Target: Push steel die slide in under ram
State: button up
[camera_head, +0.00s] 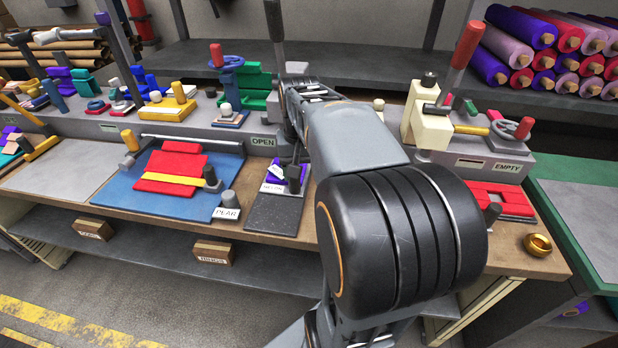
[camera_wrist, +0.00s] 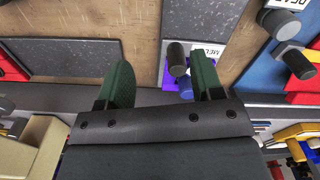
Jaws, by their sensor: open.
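The grey, steel-looking die slide (camera_head: 272,215) lies on the bench front, left of my arm. It carries a purple die (camera_head: 296,171), a dark upright knob (camera_head: 278,170) and a white label that seems to read MELON. In the wrist view its plate (camera_wrist: 218,22) is at upper right, with the dark knob (camera_wrist: 178,55) and purple part (camera_wrist: 185,88). My gripper (camera_wrist: 164,75) is open, and the knob shows between its fingers, closer to the right one. Contact cannot be told. The ram over this slide is not clearly visible; my arm covers much of that station.
A blue slide (camera_head: 205,205) with red and yellow pieces and a PEAR label lies to the left. A red slide (camera_head: 500,198) is at the EMPTY station, right, near a brass ring (camera_head: 537,244). Another grey plate (camera_wrist: 75,55) shows in the wrist view. Bare bench lies along the front.

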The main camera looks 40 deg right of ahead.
jog(key=s+a+r, duration=0.2)
jog(key=s, duration=0.3)
jog(key=shift+s+a+r, duration=0.15)
jog(key=shift+s+r, duration=0.2)
jog(key=shift+r, duration=0.05)
jog(key=a+f+n+t+p, duration=0.1)
jog(key=a+n+t+p, duration=0.2)
jog(key=a, duration=0.9)
jog(key=n+p, duration=0.3)
jog(key=p, duration=0.1)
jog(key=shift+w+a+f+n+t, duration=0.2)
jog(key=shift+f+n+t, duration=0.1)
jog(key=shift+f+n, duration=0.1)
